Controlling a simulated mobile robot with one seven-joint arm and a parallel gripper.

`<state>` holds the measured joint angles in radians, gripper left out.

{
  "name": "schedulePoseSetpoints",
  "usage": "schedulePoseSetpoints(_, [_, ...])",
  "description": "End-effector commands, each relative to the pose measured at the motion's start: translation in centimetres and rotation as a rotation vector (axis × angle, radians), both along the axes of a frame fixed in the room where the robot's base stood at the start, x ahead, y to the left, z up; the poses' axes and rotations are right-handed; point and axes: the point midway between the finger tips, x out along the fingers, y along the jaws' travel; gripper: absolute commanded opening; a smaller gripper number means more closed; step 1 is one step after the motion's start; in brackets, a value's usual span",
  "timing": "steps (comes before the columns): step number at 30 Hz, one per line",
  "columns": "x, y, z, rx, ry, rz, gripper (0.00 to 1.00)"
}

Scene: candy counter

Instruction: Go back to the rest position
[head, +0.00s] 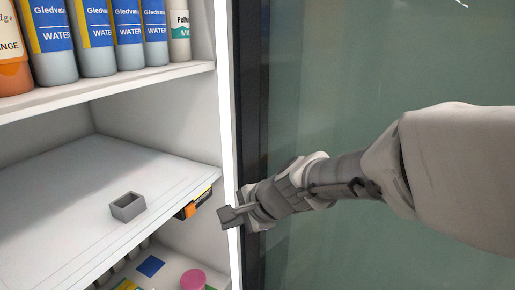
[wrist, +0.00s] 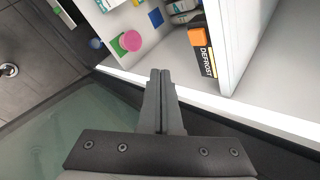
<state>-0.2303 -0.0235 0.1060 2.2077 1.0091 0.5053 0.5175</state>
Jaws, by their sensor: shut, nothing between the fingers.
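My gripper (head: 228,217) is at the end of my arm, which reaches in from the right in the head view. It is in front of the white edge of the open shelf unit, beside the middle shelf. In the wrist view my gripper (wrist: 160,75) has its two fingers together, with nothing between them. The fingertips point toward the white front edge of the unit. I cannot tell whether they touch it.
A small grey box (head: 128,207) sits on the middle shelf (head: 60,200). Several bottles (head: 95,35) stand on the upper shelf. A pink round item (head: 193,280) lies below. A glass door (head: 350,100) is behind my arm.

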Motion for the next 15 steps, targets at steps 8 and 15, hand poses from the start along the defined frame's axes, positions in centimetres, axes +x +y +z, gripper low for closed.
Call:
schedulePoseSetpoints(8, [-6.1,-8.6,3.0,-0.348,-0.241,0.306,0.0])
schedulePoseSetpoints(15, [-12.2,-17.0,3.3,-0.717,-0.344,0.547,0.0])
